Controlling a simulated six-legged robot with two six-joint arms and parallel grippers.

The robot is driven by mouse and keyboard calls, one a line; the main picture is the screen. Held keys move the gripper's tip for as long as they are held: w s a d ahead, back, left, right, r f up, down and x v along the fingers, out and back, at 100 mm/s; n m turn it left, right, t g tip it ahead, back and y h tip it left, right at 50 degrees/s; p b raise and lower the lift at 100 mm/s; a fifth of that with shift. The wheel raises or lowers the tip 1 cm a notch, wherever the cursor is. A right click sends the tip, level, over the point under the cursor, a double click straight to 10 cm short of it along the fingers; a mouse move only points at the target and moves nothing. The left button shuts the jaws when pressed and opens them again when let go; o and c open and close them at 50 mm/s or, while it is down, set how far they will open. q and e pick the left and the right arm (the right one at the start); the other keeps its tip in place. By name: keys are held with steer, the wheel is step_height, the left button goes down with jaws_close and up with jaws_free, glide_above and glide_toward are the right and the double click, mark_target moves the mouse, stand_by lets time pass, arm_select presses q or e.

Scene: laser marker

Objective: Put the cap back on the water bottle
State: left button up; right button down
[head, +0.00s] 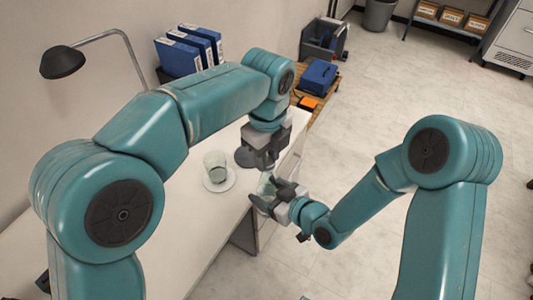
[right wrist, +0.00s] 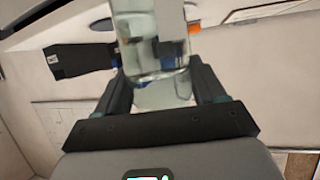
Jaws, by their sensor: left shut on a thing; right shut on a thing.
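The clear water bottle (right wrist: 155,45) rises between the fingers of my right gripper (right wrist: 165,92) in the right wrist view. That gripper is shut on it, and the bottle's top is cut off by the frame. In the head view my right gripper (head: 272,196) is at the table's right edge, and only a pale bit of the bottle (head: 265,186) shows. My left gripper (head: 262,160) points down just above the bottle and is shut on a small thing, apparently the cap. The cap itself is hidden, so I cannot tell whether it touches the bottle.
A clear glass (head: 215,166) stands on a white saucer (head: 221,184) left of the grippers. A dark round object (head: 244,157) is close behind them. Blue binders (head: 190,50) and a black lamp (head: 63,62) stand farther back. The white table's (head: 195,225) front is clear.

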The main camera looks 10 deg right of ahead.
arm_select(q)
steer(key=m, duration=0.5)
steer(key=shift+d, duration=0.1)
steer(key=m, duration=0.7)
steer(key=shift+d, duration=0.1)
steer(key=o, duration=1)
steer(key=shift+r, duration=2.25)
steer(key=shift+c, duration=0.4)
